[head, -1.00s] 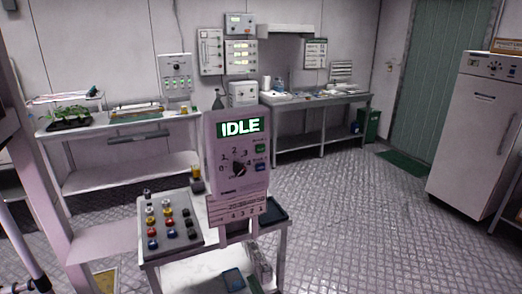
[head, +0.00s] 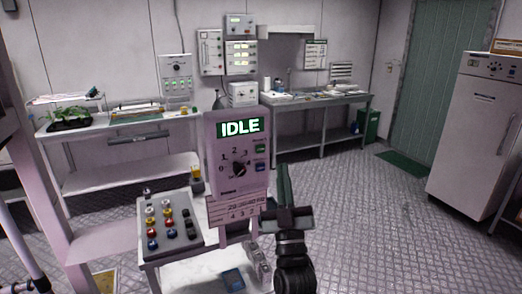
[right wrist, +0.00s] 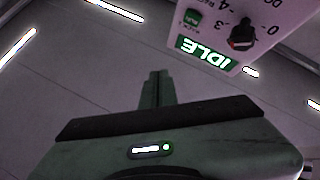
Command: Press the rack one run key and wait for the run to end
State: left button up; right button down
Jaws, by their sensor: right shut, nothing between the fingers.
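A pale control panel (head: 224,190) stands upright on the small cart and its screen (head: 240,126) reads IDLE. The panel has a round dial (head: 239,169) numbered from 0 up, a green key (head: 261,148) and a blue key (head: 261,167) at its right side. The key labels are too small to read. My right gripper (head: 283,170) is shut and empty, pointing up just right of the panel, apart from the keys in the picture. In the right wrist view its fingers (right wrist: 157,82) point up, with the screen (right wrist: 205,54) and green key (right wrist: 193,17) at upper right. My left gripper is out of view.
The cart holds a tray (head: 184,240) of coloured knobs left of the panel. Benches (head: 115,132) with instruments line the back wall. A white cabinet (head: 475,135) stands at right. The floor between is clear.

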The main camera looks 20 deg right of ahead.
aim_at(260, 149)
jog(key=shift+w, duration=0.15)
jog(key=shift+w+a+b, duration=0.1)
jog(key=shift+w+b, duration=1.8)
jog(key=shift+w, duration=2.35)
jog(key=shift+w, duration=0.1)
jog(key=shift+w, duration=0.35)
jog(key=shift+w+b, duration=0.4)
jog(key=shift+b, duration=0.05)
jog(key=shift+s, duration=0.1)
jog(key=shift+s+p, duration=0.5)
jog(key=shift+s, duration=0.25)
